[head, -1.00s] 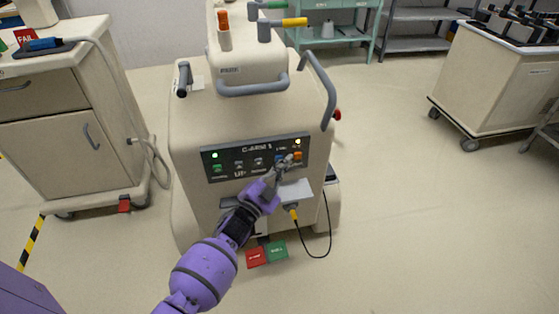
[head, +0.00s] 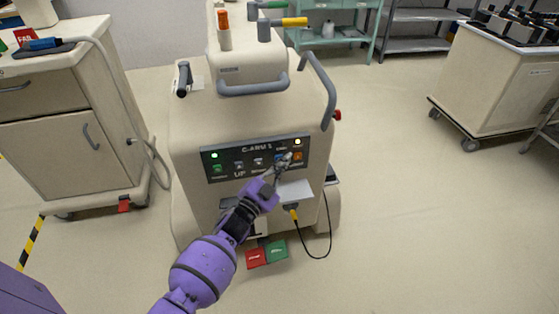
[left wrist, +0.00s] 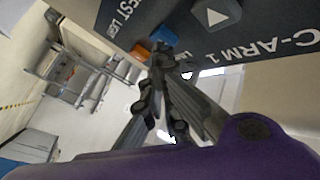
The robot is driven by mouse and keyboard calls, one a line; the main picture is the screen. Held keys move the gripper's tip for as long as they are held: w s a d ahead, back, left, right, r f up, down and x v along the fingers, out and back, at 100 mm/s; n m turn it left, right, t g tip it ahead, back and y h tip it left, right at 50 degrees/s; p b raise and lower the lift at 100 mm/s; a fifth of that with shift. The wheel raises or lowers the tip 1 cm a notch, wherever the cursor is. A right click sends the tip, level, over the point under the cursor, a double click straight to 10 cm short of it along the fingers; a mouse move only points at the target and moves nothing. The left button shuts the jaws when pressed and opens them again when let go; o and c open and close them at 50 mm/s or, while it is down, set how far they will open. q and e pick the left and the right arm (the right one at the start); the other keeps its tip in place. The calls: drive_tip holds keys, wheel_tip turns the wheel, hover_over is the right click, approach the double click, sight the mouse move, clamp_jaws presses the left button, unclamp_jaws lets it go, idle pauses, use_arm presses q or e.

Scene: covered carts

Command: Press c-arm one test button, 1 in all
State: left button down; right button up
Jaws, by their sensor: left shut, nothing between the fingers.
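The C-arm one unit stands upright in the head view, with a dark control panel (head: 256,157) marked C-ARM 1 on its front. A row of buttons crosses the panel: a green button (head: 217,169) at left, grey arrow buttons, then a blue button (left wrist: 163,36) and an orange button (head: 298,156) at right. My left gripper (head: 287,158) is shut and empty, its tips at the blue button and partly covering it. In the left wrist view the tips (left wrist: 160,50) seem to meet the blue button's edge; contact is unclear. My right gripper is out of view.
A green lamp (head: 214,155) and a white lamp (head: 297,142) glow on the panel. A white shelf (head: 295,190) and cable sit below it. Red (head: 255,257) and green (head: 276,251) pedals lie at the base.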

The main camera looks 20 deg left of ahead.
use_arm(q)
drive_tip(key=shift+w+a, duration=0.1)
idle(0.4)
drive_tip(key=shift+s+d+p, duration=0.4)
drive_tip(key=shift+s+d, duration=0.15)
drive_tip(key=shift+s, duration=0.25)
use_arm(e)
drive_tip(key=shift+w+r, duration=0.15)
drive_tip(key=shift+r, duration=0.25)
use_arm(q)
drive_tip(key=shift+s+d+p, duration=0.45)
drive_tip(key=shift+s+d, duration=0.25)
drive_tip(key=shift+s, duration=0.35)
drive_tip(key=shift+s+d+p, duration=0.45)
drive_tip(key=shift+s+d, duration=0.25)
drive_tip(key=shift+s, duration=0.3)
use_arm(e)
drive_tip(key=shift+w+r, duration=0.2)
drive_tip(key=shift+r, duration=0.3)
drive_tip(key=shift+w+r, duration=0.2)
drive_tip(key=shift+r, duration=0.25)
